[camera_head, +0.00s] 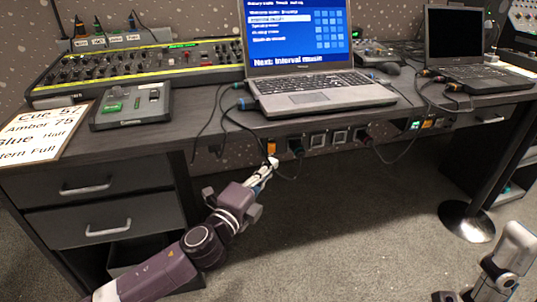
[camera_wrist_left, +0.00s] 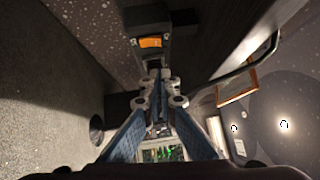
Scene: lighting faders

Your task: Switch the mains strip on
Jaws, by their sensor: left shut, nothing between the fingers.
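In the left wrist view the orange switch (camera_wrist_left: 151,42) sits in a dark housing just beyond the fingertips. My left gripper (camera_head: 271,164) is shut and empty, its tips just below the switch in the head view; I cannot tell whether they touch the strip. The fingertips also show in the left wrist view (camera_wrist_left: 158,78). My right gripper is partly visible at the lower right, its jaws unclear.
Dark cables (camera_head: 238,123) hang off the desk front near my left gripper. The desk (camera_head: 205,104) carries a laptop (camera_head: 318,86), a mixing console (camera_head: 150,65) and a small fader box (camera_head: 132,106). Drawers (camera_head: 95,205) stand left of my arm. Open floor lies below the strip.

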